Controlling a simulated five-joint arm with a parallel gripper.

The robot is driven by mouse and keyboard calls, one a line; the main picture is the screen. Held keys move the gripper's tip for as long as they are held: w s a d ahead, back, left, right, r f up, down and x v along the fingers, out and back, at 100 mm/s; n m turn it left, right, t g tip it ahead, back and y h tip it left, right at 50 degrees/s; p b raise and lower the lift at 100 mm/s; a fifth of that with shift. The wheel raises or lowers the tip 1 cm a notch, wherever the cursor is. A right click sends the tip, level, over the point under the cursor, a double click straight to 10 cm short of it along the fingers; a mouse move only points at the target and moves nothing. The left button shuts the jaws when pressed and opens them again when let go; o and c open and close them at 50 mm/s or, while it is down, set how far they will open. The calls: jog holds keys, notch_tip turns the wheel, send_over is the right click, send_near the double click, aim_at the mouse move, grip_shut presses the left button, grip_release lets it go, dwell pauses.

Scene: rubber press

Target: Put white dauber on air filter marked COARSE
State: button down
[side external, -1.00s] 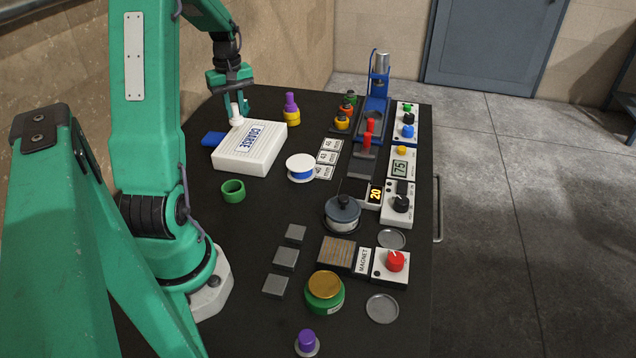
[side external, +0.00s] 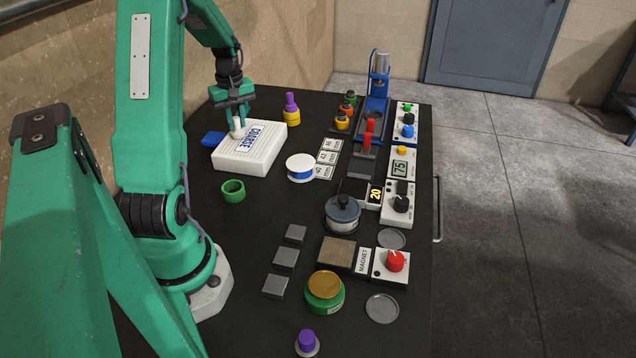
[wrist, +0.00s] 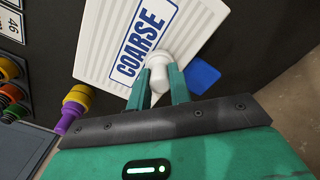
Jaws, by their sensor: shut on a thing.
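The white air filter (side external: 256,157) lies flat at the back left of the black table, with COARSE in blue on its top. It also shows in the wrist view (wrist: 99,58). My gripper (side external: 238,127) is shut on the white dauber (wrist: 159,73), which sits between the two green fingers. In the side view the dauber (side external: 238,130) is at the back left part of the filter's top, beside the label. I cannot tell whether its lower end touches the filter.
A blue pad (side external: 213,139) lies at the filter's left. A yellow and purple bottle (side external: 291,112) stands behind it to the right. A white and blue spool (side external: 300,168) and a green ring (side external: 233,190) lie in front. Bare black table lies between them.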

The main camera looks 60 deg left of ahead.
aim_at(236, 118)
jog(key=shift+f, duration=0.1)
jog(key=c, duration=1.3)
grip_release()
notch_tip(236, 118, up, 12)
jog(key=shift+r, duration=0.15)
